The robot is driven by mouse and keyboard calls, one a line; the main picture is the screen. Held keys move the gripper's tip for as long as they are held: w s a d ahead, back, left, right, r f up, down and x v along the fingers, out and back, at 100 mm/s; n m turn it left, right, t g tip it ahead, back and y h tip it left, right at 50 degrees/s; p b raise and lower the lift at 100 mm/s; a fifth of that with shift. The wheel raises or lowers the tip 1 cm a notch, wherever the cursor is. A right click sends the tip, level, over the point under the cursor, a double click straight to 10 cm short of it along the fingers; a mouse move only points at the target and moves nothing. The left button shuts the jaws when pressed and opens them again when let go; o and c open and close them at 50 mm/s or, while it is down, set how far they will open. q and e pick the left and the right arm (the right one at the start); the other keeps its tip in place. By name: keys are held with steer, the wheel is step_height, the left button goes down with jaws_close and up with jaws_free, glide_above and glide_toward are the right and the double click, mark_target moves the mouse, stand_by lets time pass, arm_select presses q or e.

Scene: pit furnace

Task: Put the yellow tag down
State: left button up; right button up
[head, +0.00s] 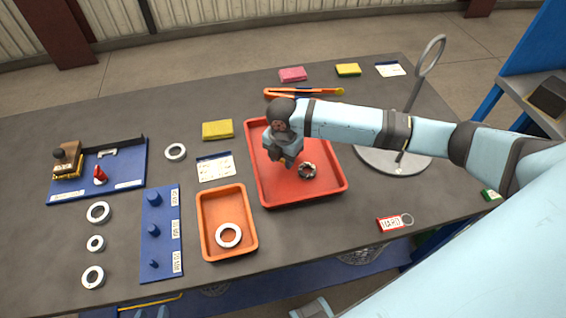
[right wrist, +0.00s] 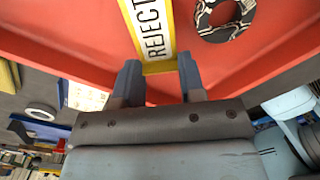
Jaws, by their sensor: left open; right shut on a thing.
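The yellow tag (right wrist: 160,68) has a yellow border around a white label reading REJECT. It shows in the right wrist view, its near end between my right gripper's fingertips. My right gripper (right wrist: 160,80) is shut on the tag. In the head view my right gripper (head: 284,158) points down over the red tray (head: 318,193), and the tag is hidden there. Red tray surface fills the view behind the tag; whether the tag touches it I cannot tell.
A patterned black-and-white ring (head: 307,170) lies in the red tray beside my gripper. An orange tray (head: 207,245) with a white ring (head: 228,235) stands to the left. Behind are orange-handled tongs (head: 290,93); to the right is a round metal stand (head: 376,160).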

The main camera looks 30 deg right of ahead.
steer(key=shift+f, duration=1.4)
steer(key=o, duration=0.6)
steer(key=shift+f, duration=0.1)
step_height(320, 180, up, 12)
steer(key=shift+a, duration=0.1)
